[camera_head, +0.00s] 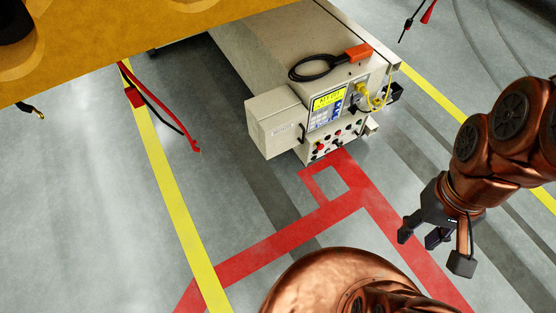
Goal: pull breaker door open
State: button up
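A beige carrier (270,45) stands at the upper middle with its control face toward me. A pale box-like panel (271,122) juts out at the left of that face, beside a lit yellow and blue screen (327,101). I cannot tell for sure whether this panel is the breaker door, or whether it is open. My gripper (434,246) is at the right, in front of the carrier and apart from it. Its dark fingers are spread, pointing down, with nothing between them.
A black cable with an orange plug (358,52) lies on top of the carrier. A yellow cable (380,97) hangs at its right front. A large orange-yellow structure (130,45) covers the upper left, with red and black leads (168,122) hanging below. Floor ahead of the carrier is clear, with red markings (290,232).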

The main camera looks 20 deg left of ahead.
aim_at(286, 130)
jog(key=u, duration=0.4)
jog(key=i, duration=0.6)
jog(key=z, duration=0.7)
jog(key=k, duration=0.95)
jog(key=u, duration=1.35)
jog(key=i, duration=0.5)
